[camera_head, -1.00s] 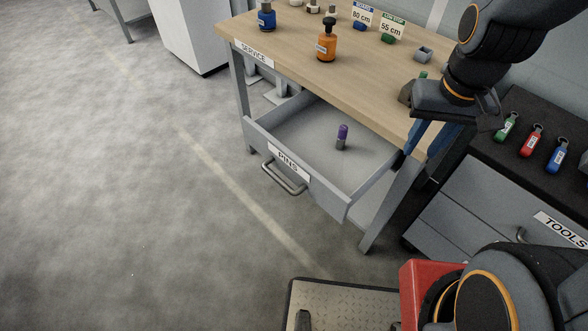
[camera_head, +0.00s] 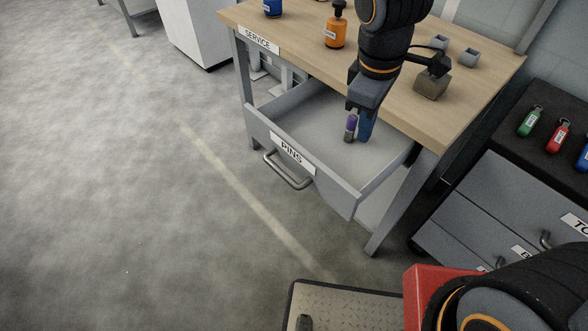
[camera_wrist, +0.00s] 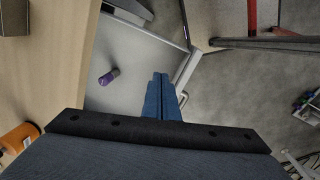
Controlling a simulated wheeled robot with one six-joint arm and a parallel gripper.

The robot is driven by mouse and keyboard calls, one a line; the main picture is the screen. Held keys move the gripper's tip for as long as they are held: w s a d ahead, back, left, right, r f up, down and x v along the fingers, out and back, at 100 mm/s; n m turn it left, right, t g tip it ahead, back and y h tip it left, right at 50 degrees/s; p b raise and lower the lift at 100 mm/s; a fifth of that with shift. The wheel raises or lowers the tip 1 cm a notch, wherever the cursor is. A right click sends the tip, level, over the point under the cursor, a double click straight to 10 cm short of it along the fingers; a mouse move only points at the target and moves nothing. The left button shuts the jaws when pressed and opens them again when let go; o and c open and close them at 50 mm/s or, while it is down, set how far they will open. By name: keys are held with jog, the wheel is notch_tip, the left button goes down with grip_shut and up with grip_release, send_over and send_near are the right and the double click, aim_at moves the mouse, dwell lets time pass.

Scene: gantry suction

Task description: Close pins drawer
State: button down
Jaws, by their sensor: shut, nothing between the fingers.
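The grey pins drawer (camera_head: 338,180) is pulled out from under the service table, with a PINS label and a bar handle (camera_head: 289,172) on its front. A small purple-and-grey pin (camera_head: 350,127) stands in the drawer; in the wrist view the purple pin (camera_wrist: 109,77) lies beside the fingers, apart from them. My gripper (camera_head: 363,138) points down over the drawer, just right of the pin in the head view. Its blue fingers (camera_wrist: 162,98) are together in the wrist view, with nothing between them. Whether the fingertips reach below the drawer's rim I cannot tell.
A tools cabinet (camera_head: 500,190) with coloured tags stands at right. The floor (camera_head: 130,200) before the drawer is clear.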

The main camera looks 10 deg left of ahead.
aim_at(294, 163)
jog(key=a+f+n+b, duration=0.1)
jog(key=a+n, duration=0.2)
jog(key=a+f+n+b, duration=0.2)
jog(key=a+n, duration=0.1)
jog(key=a, duration=0.1)
jog(key=a+f+n+b, duration=0.1)
jog(key=a+n, duration=0.2)
jog(key=shift+a+f+h, duration=0.15)
jog(key=shift+h, duration=0.25)
jog(key=s+a+f+n+t+b, duration=0.1)
jog(key=a+f+n+b, duration=0.15)
jog(key=a+n, duration=0.35)
jog(key=b+x, duration=0.1)
jog(key=x, duration=0.7)
jog(key=shift+d+f, duration=0.2)
jog(key=shift+f, duration=0.2)
jog(key=shift+w+d, duration=0.1)
jog(key=shift+w, duration=0.05)
